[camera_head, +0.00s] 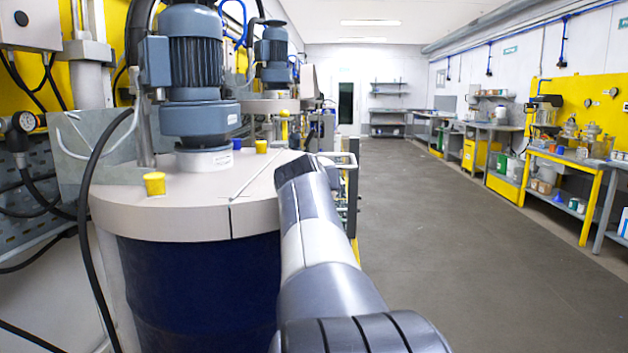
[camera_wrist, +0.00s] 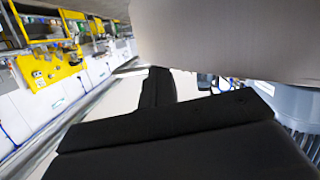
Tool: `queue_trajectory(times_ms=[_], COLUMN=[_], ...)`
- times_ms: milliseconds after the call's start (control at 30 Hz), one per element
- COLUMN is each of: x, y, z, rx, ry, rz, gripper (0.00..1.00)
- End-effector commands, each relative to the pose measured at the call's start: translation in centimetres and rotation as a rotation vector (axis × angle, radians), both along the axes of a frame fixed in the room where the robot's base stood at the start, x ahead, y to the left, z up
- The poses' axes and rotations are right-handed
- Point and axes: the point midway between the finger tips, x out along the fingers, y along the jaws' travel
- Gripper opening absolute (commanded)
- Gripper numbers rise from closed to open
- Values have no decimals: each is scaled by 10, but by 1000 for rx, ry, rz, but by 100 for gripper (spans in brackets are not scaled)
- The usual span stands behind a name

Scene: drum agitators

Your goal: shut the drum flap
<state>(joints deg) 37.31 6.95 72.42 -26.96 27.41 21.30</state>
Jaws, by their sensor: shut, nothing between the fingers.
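A drum (camera_head: 200,290) with a dark blue body and a pale lid (camera_head: 120,203) stands at the left in the head view. A thin dark seam and a raised edge run across the lid, setting off its right part, which looks like the flap (camera_head: 262,185). My arm covers part of it, so its exact angle cannot be told. My gripper (camera_wrist: 160,105) is shut and empty in the wrist view, its black fingers close to a large pale surface (camera_wrist: 225,40), possibly the flap or lid. Contact cannot be told. The gripper is hidden in the head view.
A blue-grey agitator motor (camera_head: 195,65) stands on the lid, and yellow caps (camera_head: 154,184) sit near it. A black cable hangs at the left. A second agitator (camera_head: 273,55) stands behind. Open floor (camera_head: 430,240) lies right, with workbenches (camera_head: 570,160) beyond.

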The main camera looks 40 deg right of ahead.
Motion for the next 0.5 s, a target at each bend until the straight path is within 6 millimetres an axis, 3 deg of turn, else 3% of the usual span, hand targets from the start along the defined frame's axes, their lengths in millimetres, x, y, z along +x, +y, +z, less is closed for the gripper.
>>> queue_trajectory(times_ms=[267,500], x=[0,0], y=[0,3], z=[4,38], rx=[2,0], ry=[3,-1], rz=[0,4], gripper=[0,0])
